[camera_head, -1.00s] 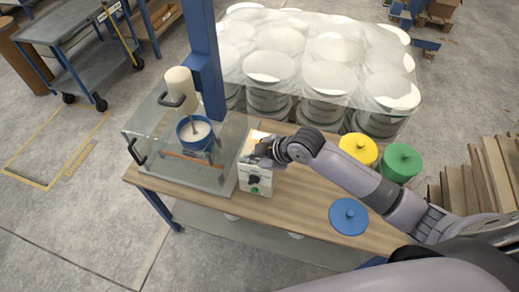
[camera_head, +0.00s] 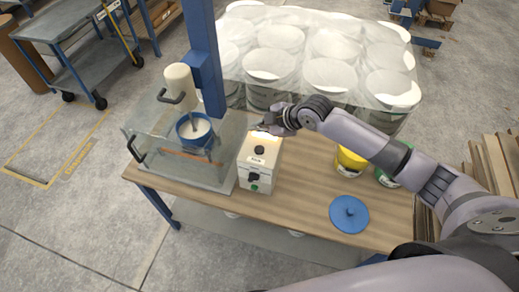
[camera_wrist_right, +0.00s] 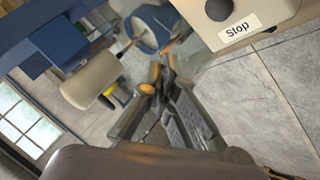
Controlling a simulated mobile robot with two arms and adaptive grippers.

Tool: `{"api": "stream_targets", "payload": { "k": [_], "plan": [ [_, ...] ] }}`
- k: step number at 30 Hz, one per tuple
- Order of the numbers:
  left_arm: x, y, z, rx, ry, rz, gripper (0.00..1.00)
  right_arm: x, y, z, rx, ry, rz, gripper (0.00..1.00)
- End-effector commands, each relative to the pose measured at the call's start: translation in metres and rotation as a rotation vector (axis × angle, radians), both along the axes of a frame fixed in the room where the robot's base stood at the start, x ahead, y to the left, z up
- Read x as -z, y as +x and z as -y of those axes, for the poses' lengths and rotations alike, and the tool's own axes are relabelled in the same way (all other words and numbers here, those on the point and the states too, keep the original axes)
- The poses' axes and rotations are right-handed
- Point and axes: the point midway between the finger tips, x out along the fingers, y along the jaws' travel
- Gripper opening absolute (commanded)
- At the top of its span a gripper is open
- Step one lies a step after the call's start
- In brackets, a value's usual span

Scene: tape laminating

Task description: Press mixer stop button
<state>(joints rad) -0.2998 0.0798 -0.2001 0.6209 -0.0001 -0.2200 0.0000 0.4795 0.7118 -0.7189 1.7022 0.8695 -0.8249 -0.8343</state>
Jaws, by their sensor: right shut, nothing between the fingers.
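The mixer's white control box (camera_head: 256,172) stands on the wooden table, right of the mixer's clear enclosure. A round black button (camera_head: 259,150) is on its top face, with a white label beside it. In the right wrist view the label reads "Stop" (camera_wrist_right: 240,29), and the black button (camera_wrist_right: 219,9) is partly cut off at the top edge. My right gripper (camera_head: 262,128) is shut and empty, beyond the button in the head view and apart from it. In the wrist view its fingertips (camera_wrist_right: 160,72) are left of the box. My left gripper is not in view.
The clear enclosure (camera_head: 215,172) holds a blue bowl (camera_head: 194,130) of white contents under the mixer. A blue lid (camera_head: 349,214) lies on the table. Wrapped white buckets (camera_head: 330,75) stand behind. The yellow bucket (camera_head: 350,161) is partly hidden by my arm.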

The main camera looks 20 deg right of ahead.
Motion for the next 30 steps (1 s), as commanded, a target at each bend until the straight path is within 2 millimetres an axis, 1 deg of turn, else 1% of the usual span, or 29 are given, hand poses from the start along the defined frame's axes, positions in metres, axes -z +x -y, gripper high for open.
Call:
{"api": "stream_targets", "payload": {
  "k": [1,5,12,15,18,21,30],
  "plan": [
    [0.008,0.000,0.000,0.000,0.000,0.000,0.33,0.009,0.000,0.000,0.000,0.001,-0.001,0.00],
    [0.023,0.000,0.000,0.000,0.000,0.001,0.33,0.026,0.000,0.000,0.000,0.001,-0.001,0.00],
    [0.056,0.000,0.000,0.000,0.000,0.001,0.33,0.061,-0.001,0.000,0.001,0.001,0.000,0.00],
    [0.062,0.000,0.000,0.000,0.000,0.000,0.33,0.071,0.000,0.000,0.001,-0.001,0.000,0.00],
    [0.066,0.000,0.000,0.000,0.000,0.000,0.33,0.079,0.000,0.000,0.000,0.000,0.000,0.00],
    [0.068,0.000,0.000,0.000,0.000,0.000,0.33,0.081,0.000,0.000,0.000,0.000,0.000,0.00],
    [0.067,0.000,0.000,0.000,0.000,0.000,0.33,0.081,0.000,0.000,0.000,0.000,0.000,0.00]
  ]
}}
